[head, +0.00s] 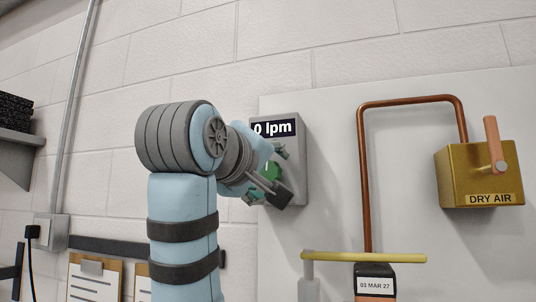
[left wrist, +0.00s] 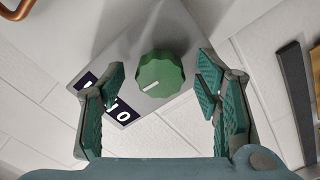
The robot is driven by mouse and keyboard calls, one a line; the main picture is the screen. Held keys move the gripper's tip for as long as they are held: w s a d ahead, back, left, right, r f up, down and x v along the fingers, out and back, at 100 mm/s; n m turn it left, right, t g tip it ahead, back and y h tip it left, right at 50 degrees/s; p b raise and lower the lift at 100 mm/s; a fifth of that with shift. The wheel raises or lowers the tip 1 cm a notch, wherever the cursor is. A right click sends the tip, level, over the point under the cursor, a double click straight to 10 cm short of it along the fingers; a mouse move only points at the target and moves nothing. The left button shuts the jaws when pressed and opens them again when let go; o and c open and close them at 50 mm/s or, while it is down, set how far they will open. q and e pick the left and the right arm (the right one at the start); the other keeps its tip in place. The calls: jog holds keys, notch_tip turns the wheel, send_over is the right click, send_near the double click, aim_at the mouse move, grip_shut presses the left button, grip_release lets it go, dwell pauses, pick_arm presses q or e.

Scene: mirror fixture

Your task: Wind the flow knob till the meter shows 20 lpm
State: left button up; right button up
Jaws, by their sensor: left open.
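The flow knob, green and ridged, shows in the left wrist view (left wrist: 160,73) with a white pointer mark; in the head view (head: 271,172) it is partly covered by my gripper. The display also shows tilted in the left wrist view (left wrist: 122,112), partly behind a finger. My left gripper (head: 273,175) is open, its fingers on either side of the knob with gaps, as the left wrist view (left wrist: 160,92) shows.
A brass DRY AIR box (head: 480,175) with an orange lever and a copper pipe (head: 364,180) stand to the right on the white panel. A yellow bar (head: 370,257) is below. Clipboards (head: 95,278) hang at lower left.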

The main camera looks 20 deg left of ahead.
pick_arm(q)
jog(key=shift+w, duration=0.65)
jog(key=shift+s, duration=0.35)
jog(key=shift+c, duration=0.3)
jog(key=shift+w, duration=0.1)
jog(key=c, duration=1.1)
